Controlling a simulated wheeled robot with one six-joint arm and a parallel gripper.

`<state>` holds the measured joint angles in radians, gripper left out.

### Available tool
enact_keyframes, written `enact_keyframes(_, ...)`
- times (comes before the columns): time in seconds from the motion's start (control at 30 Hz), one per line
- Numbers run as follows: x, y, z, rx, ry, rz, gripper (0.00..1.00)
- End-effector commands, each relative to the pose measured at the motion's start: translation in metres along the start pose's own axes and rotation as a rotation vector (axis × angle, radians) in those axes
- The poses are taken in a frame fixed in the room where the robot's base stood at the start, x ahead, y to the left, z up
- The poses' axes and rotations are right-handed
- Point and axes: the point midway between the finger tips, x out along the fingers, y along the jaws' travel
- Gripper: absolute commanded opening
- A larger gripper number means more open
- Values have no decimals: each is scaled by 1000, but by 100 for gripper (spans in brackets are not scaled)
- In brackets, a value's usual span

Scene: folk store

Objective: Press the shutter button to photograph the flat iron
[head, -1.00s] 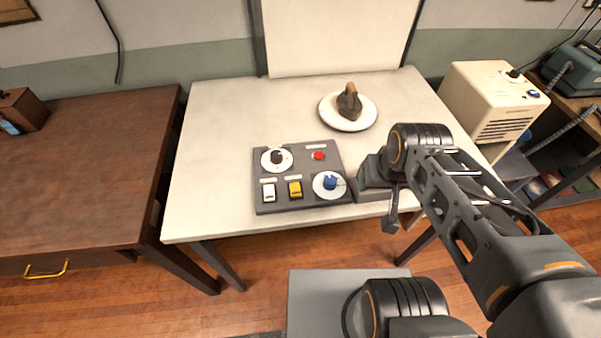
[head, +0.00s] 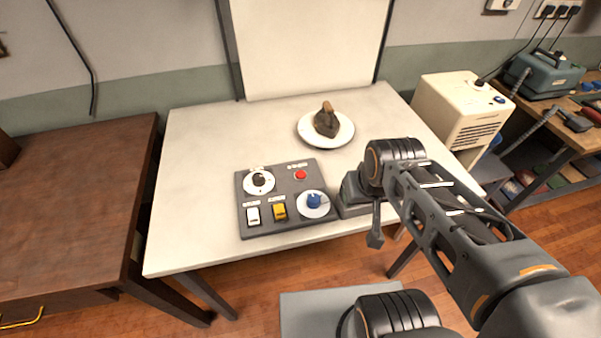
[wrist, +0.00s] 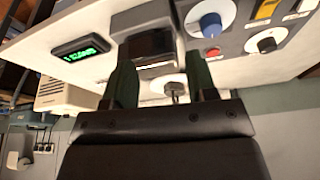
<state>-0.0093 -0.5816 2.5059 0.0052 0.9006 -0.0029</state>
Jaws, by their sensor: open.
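The dark flat iron (head: 325,123) with a brown handle stands on a round white plate (head: 345,136) on the pale table. A grey control panel (head: 288,221) lies nearer the front. It has a red button (head: 300,174), a black knob, a blue knob (head: 314,200) and a white and a yellow switch; the labels are too small to read. In the wrist view, my gripper (wrist: 160,62) is open, its two dark fingers apart. The red button (wrist: 212,53) shows just right of the fingers, not touched. The fingertips cannot be made out in the head view.
A grey block-like device (wrist: 150,47) stands beside the panel, partly behind my arm in the head view. A green-lit display (wrist: 80,50) is near it. A cream vented box (head: 462,112) stands to the right, a brown desk (head: 70,205) to the left. The table's left part is clear.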

Motion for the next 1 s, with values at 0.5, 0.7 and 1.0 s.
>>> enact_keyframes(0.5, 0, 0, 0, 0, 0, 0, 2)
enact_keyframes(0.7, 0, 0, 0, 0, 0, 0, 0)
enact_keyframes(1.0, 0, 0, 0, 0, 0, 0, 0)
